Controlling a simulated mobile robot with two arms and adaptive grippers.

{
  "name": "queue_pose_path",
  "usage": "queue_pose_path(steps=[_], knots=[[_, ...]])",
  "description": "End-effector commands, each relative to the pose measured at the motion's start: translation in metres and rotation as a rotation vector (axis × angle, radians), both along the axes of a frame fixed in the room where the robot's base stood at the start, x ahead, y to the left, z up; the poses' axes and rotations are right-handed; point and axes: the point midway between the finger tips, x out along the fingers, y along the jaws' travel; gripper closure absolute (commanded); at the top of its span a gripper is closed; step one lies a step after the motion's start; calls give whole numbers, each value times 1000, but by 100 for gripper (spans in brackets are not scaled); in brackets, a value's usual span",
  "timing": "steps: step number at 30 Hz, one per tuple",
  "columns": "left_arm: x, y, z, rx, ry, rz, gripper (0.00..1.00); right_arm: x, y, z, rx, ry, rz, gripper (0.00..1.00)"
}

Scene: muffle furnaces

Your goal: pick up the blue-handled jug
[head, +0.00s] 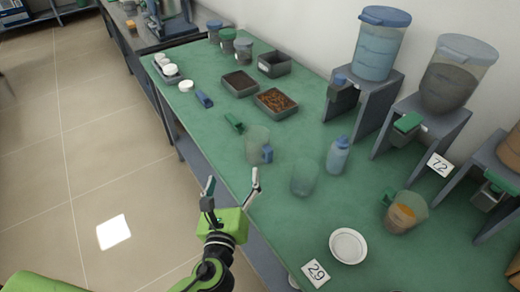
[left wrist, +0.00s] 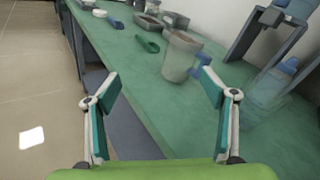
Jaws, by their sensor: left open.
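The blue-handled jug (head: 257,145) is a clear, upright jug on the green table, near its front edge. Its blue handle points right in the head view. It also shows in the left wrist view (left wrist: 180,56), ahead of the fingers and apart from them. My left gripper (head: 232,184) is open and empty, in front of the jug at the table's front edge. Its fingers stand wide apart in the left wrist view (left wrist: 160,90). My right gripper is not in view.
A clear cup (head: 304,177) and a blue-capped bottle (head: 338,155) stand right of the jug. A green-handled jug (head: 405,212) and white plate (head: 348,246) are farther right. A green scoop (head: 234,123) and trays (head: 276,102) lie behind. Dispensers (head: 378,45) line the wall.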

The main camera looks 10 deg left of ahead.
Motion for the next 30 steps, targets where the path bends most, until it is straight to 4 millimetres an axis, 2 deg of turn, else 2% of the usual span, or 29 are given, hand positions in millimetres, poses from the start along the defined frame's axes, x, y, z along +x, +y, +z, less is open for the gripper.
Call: queue_pose_path(steps=[3, 7, 18, 26, 30], knots=[[5, -23, 9, 220, -51, -92, 24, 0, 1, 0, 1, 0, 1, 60], [10, -35, 13, 325, -79, -132, 24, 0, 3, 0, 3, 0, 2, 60], [76, -35, 13, 339, -83, -133, 24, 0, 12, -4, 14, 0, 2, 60], [97, -35, 13, 336, -82, -134, 24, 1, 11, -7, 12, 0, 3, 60], [117, -35, 13, 336, -84, -134, 24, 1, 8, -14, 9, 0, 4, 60]])
